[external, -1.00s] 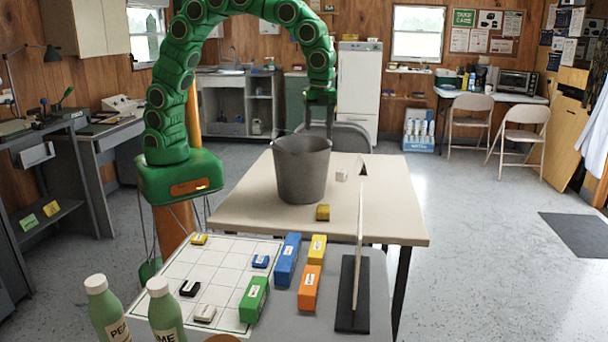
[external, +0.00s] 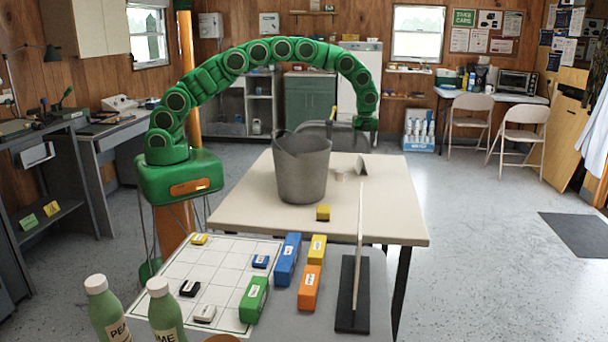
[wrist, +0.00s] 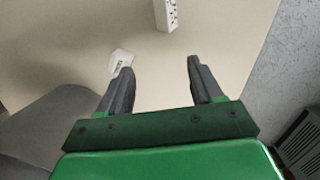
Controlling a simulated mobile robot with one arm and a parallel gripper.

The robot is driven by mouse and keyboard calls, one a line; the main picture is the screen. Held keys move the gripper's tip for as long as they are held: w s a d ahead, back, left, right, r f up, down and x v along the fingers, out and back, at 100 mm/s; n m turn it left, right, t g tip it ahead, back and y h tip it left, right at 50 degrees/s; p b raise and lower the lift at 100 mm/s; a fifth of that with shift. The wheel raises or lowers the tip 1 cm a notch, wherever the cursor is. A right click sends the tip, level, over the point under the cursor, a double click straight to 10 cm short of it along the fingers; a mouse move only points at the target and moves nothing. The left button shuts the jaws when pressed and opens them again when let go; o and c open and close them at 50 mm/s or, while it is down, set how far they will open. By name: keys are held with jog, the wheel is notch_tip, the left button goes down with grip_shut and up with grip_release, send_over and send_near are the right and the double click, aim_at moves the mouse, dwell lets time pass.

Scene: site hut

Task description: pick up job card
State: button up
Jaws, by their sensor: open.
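A small folded card (external: 361,168), which looks like the job card, stands tent-like on the beige table, right of the grey bucket. In the wrist view a narrow white piece with dark marks (wrist: 167,14) at the top edge seems to be this card, partly cut off. My gripper (external: 366,138) is raised over the far right part of the table. In the wrist view its two dark fingers (wrist: 160,70) are apart with nothing between them. The card lies beyond the fingertips, untouched.
The table's right side (external: 395,205) is clear.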

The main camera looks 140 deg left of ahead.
send_over(361, 161)
jog(key=a, duration=0.2)
jog(key=f, duration=0.4)
jog(key=shift+s+d, duration=0.2)
jog(key=shift+s, duration=0.2)
jog(key=shift+s+a+f, duration=0.1)
jog(key=shift+s+f, duration=0.05)
jog(key=shift+f, duration=1.15)
jog(key=shift+s+a+f, duration=0.1)
jog(key=shift+s+f, duration=0.1)
jog(key=shift+f, duration=1.05)
jog(key=shift+s+f, duration=0.15)
jog(key=shift+f, duration=1.15)
jog(key=c, duration=1.1)
